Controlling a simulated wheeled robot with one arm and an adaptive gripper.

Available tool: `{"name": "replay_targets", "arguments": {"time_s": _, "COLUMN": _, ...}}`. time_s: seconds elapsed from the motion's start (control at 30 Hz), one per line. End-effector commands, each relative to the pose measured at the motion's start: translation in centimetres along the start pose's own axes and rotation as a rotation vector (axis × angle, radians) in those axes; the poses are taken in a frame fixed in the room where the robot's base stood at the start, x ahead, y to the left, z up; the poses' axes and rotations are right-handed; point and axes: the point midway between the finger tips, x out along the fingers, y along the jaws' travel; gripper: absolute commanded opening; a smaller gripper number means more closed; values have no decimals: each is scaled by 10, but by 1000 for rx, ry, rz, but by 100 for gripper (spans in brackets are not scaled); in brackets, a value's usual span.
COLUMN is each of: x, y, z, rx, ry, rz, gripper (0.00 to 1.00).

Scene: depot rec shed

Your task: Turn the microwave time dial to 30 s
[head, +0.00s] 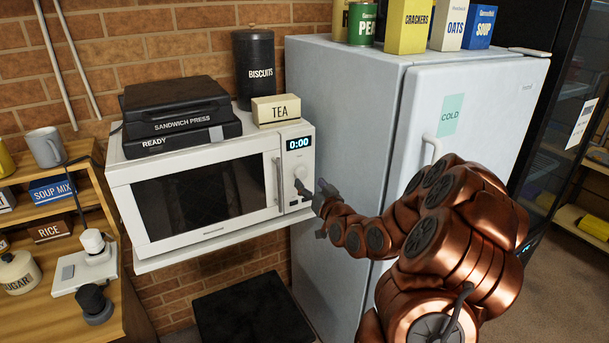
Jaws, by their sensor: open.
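The white microwave (131,210) sits on a wall shelf, its door shut. Its display (299,143) reads 0:00. The control panel is at the right end of its front, with a light round dial (299,171) below the display and a dark part lower down, close to my gripper. My gripper (308,190) is at the panel's right edge, its dark fingers pointing left toward the dial area. It is open and small in view. I cannot tell whether a finger touches the dial. The dial's pointer is too small to read.
A white fridge (345,130) stands close on the right, behind my arm. A sandwich press (175,105), a tea box (276,109) and a biscuit tin (254,68) sit on the microwave. A wooden shelf unit (140,318) with jars and boxes is at left.

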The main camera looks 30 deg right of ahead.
Motion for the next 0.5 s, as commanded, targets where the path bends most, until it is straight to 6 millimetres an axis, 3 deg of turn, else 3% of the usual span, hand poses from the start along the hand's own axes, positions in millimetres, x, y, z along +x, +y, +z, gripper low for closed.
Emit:
{"name": "replay_targets", "arguments": {"time_s": 0.3, "x": 37, "y": -1, "z": -1, "rx": -2, "ry": -3, "rz": -2, "gripper": 67}}
{"name": "replay_targets", "arguments": {"time_s": 0.5, "x": 48, "y": -1, "z": 0, "rx": 0, "ry": -4, "rz": -1, "gripper": 67}}
